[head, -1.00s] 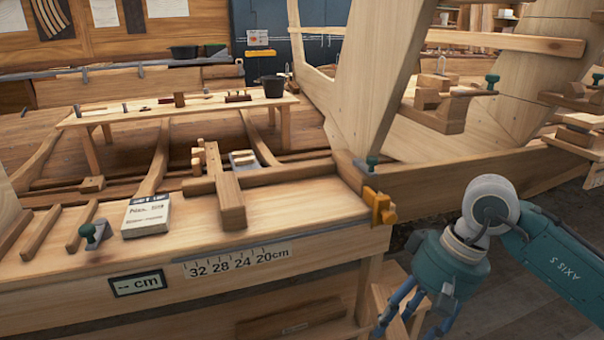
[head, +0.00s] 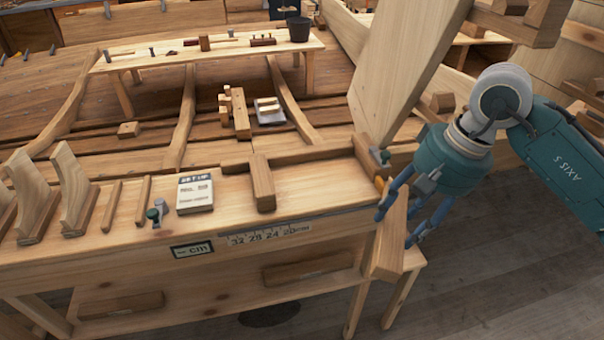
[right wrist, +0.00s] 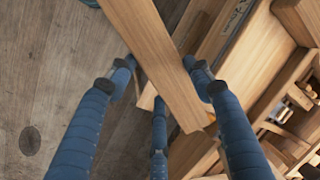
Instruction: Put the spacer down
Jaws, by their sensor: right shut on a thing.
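My right gripper (head: 396,230) is at the right end of the workbench, with its blue fingers pointing down. It is shut on a long flat wooden piece, which I take to be the spacer (head: 388,245). The spacer hangs tilted in front of the bench end and over a small wooden stool (head: 412,261). I cannot tell whether it touches the stool. In the right wrist view the spacer (right wrist: 155,55) runs between the fingers of the gripper (right wrist: 160,72). My left gripper is not in view.
A hull plank (head: 405,70) rises behind the gripper. Bare floor (head: 500,270) lies at the right.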

